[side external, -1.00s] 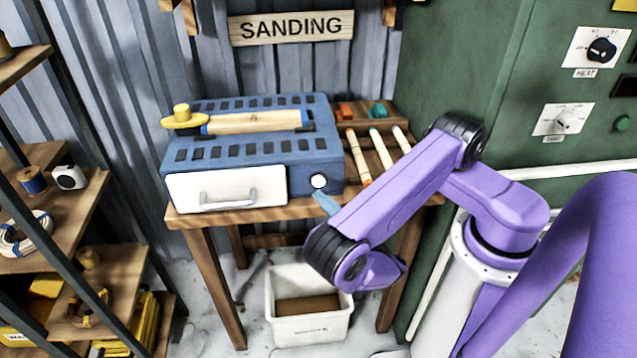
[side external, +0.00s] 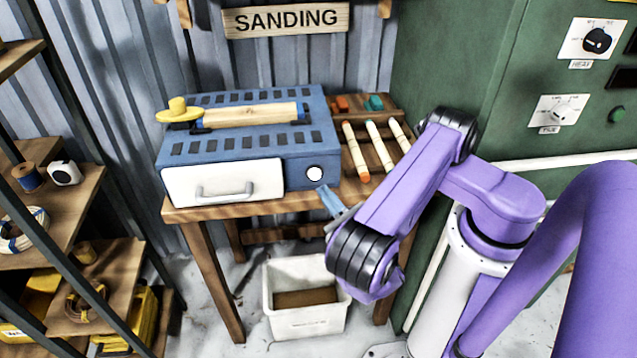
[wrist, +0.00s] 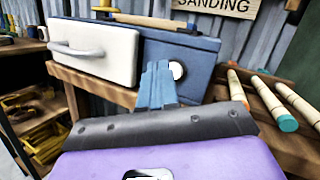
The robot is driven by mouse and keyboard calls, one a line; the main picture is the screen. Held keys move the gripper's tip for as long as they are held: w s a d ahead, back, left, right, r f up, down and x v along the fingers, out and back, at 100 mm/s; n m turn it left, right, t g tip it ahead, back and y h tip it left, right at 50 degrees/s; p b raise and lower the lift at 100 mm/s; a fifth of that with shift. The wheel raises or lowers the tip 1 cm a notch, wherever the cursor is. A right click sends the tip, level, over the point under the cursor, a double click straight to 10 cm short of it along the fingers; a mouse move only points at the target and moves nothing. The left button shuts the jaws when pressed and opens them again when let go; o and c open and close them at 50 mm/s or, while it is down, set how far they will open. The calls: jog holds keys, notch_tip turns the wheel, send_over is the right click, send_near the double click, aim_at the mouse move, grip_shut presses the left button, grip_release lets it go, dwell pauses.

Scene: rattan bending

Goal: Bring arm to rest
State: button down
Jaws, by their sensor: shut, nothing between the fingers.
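My gripper (side external: 329,199) shows in the side view as blue fingers in front of the right front corner of the blue sanding machine (side external: 300,152). In the wrist view my gripper (wrist: 158,72) has its blue fingers together, with nothing between them. The fingertips appear close to the machine's round white spot (wrist: 177,70); I cannot tell whether they touch it. My forearm is bent, and its wrist hangs in front of the wooden table (side external: 230,211), above and to the right of the white bin (side external: 305,322).
Several pale rattan sticks (side external: 355,152) lie on a rack right of the machine. A wood piece (side external: 250,115) and yellow knob (side external: 178,108) are on top of it. The machine's white drawer (side external: 225,185) is shut. Shelves (side external: 95,278) stand left, a green cabinet (side external: 470,70) right.

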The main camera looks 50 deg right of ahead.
jog(key=s+d+r+m+g+h, duration=0.2)
jog(key=s+d+r+m+g, duration=0.15)
jog(key=m+g, duration=0.4)
jog(key=s+d+r+m+g+h, duration=0.2)
jog(key=s+r+m+g+h, duration=0.15)
jog(key=m+g, duration=0.45)
jog(key=s+a+r+m+g+y, duration=0.3)
jog(key=s+r+m+y, duration=0.3)
jog(key=y, duration=0.6)
jog(key=shift+s+a+r+m+g+y, duration=0.35)
jog(key=shift+s+a+m, duration=0.15)
jog(key=shift+s+m, duration=0.4)
